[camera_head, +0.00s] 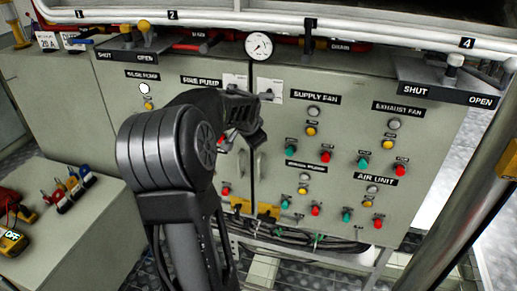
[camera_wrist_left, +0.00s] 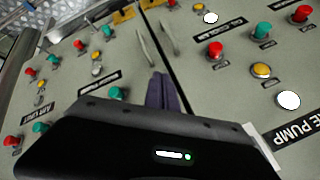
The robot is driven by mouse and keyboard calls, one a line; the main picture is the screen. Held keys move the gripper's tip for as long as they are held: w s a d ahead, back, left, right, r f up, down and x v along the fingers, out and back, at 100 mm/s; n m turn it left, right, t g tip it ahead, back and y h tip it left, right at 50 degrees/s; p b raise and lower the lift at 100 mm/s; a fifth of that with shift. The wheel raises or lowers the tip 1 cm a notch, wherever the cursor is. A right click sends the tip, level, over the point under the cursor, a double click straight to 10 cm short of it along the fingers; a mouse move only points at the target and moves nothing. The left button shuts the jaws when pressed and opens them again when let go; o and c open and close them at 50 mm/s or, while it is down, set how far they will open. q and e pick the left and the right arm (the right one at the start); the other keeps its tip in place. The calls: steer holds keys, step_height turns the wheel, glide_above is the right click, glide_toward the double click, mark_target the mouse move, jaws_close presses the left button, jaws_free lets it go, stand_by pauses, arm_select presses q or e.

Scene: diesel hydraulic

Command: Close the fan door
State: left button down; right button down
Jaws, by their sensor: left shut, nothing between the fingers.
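The fan door (camera_head: 330,125) is the grey right-hand panel, with SUPPLY FAN, EXHAUST FAN and AIR UNIT labels, lamps and buttons. In the left wrist view the fan door (camera_wrist_left: 105,90) lies left of a dark seam, with a thin handle (camera_wrist_left: 146,46) near that edge. The seam is narrow; I cannot tell whether the door is flush. My left gripper (camera_head: 250,138) is in front of the panels near the seam, partly hidden by my own arm. In the left wrist view its fingers (camera_wrist_left: 161,90) are shut and empty, pointing toward the handles. My right gripper is not in view.
The pump panel (camera_head: 110,95) adjoins on the left, with its own handle (camera_wrist_left: 170,38). A pressure gauge (camera_head: 259,46) stands above the seam. SHUT/OPEN lever plates (camera_head: 440,80) jut out at the top. A grey bench (camera_head: 70,225) with tools stands at left.

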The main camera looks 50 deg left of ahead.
arm_select(q)
steer(key=shift+s+r, duration=0.7)
steer(key=shift+r, duration=0.15)
steer(key=w+d+f+n+t+h, duration=0.2)
steer(key=w+d+f+t, duration=0.1)
steer(key=w+d+f, duration=0.95)
steer(key=s+d+f+g+h, duration=0.1)
steer(key=d+f+h, duration=0.1)
steer(key=d+f, duration=0.55)
steer(key=s+d+f+h, duration=0.15)
steer(key=d+f, duration=0.35)
steer(key=d, duration=0.6)
steer(key=s+d+f+g+h, duration=0.1)
steer(key=s+d+f+g, duration=0.1)
steer(key=s+d+f, duration=0.2)
steer(key=s+d+f+g+h, duration=0.1)
steer(key=s+d+f, duration=0.4)
steer(key=s+d, duration=0.6)
steer(key=s+d+f+m+g+h, duration=0.1)
steer(key=s+d+f, duration=0.4)
steer(key=d, duration=0.6)
steer(key=shift+s+g+h, duration=0.55)
steer(key=shift+s+g, duration=0.55)
steer(key=shift+s, duration=0.15)
